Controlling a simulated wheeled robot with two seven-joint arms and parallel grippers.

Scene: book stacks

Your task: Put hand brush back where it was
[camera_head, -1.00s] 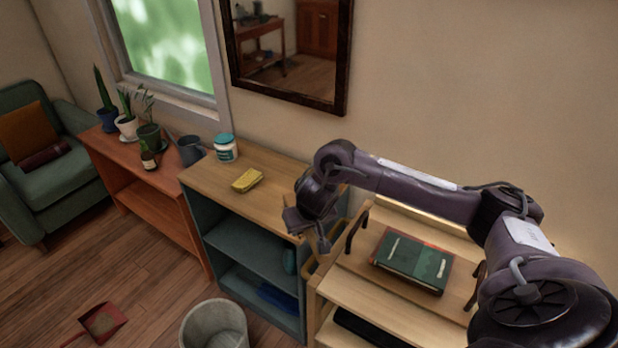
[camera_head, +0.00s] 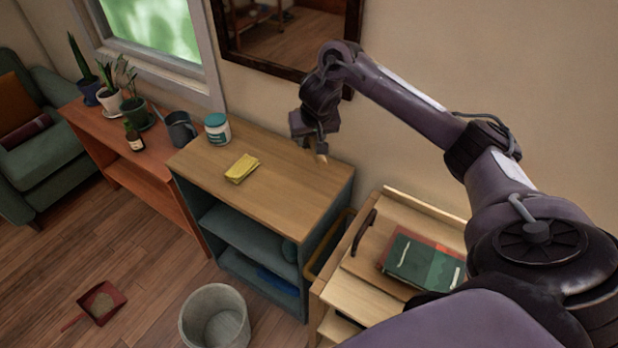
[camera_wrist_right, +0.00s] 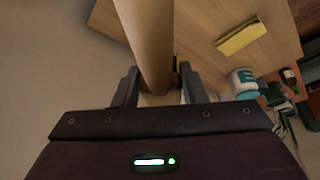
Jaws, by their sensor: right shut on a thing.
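My right gripper (camera_head: 318,147) is above the back right part of the wooden shelf top (camera_head: 275,195). It is shut on a tan wooden rod-like piece, the hand brush's handle as far as I can tell (camera_head: 322,158). In the right wrist view the handle (camera_wrist_right: 148,35) runs between the two fingers and out past the top edge. No bristles show. Whether it touches the shelf top is unclear. My left gripper is not in view.
A watering can (camera_head: 180,129) and plants are further left. Books (camera_head: 425,262) lie on the cart at right. A red dustpan (camera_head: 100,303) and grey bin (camera_head: 215,320) are on the floor.

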